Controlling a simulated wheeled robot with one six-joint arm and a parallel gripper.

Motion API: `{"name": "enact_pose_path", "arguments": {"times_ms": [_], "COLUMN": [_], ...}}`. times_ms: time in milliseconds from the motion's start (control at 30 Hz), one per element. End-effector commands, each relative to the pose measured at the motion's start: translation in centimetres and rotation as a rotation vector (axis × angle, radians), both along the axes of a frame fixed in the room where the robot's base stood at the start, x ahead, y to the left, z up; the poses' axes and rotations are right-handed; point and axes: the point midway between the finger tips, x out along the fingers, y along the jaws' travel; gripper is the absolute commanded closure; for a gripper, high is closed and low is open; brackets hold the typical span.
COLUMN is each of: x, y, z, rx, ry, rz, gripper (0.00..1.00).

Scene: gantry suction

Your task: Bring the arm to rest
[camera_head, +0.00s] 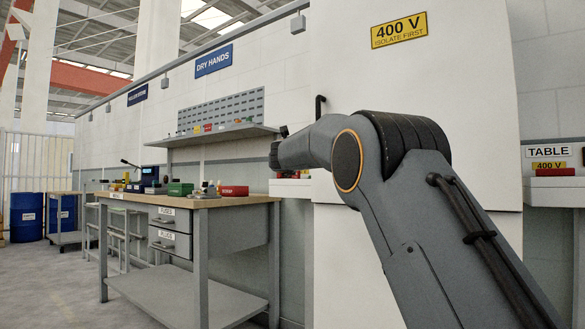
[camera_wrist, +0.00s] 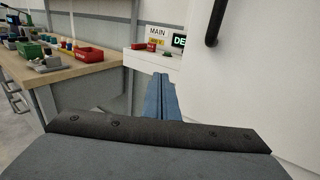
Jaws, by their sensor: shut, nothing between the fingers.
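My arm reaches up from the lower right in the head view, bends at an elbow and points left toward the white cabinet and workbench. In the wrist view my gripper (camera_wrist: 162,78) shows as two blue-grey fingers side by side, shut with nothing between them. The fingers point away from the camera toward a small white shelf and touch nothing that I can see. In the head view the fingers cannot be made out beyond the dark wrist.
A white cabinet (camera_head: 375,80) with a black handle (camera_wrist: 216,22) stands close on the right. A workbench (camera_head: 225,201) with small bins stands left. A white ledge (camera_wrist: 150,61) with red items lies ahead. A table (camera_head: 560,185) stands far right. Open floor lies at lower left.

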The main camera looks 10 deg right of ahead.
Motion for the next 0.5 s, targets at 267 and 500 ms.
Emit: {"name": "enact_pose_path", "arguments": {"times_ms": [267,500], "x": [-0.8,-4.2], "y": [0.7,7.7], "z": [0.0,-1.3], "rx": [-0.004,-0.312], "ry": [0.001,0.063], "rz": [0.001,0.186], "gripper": [1.0,1.0]}}
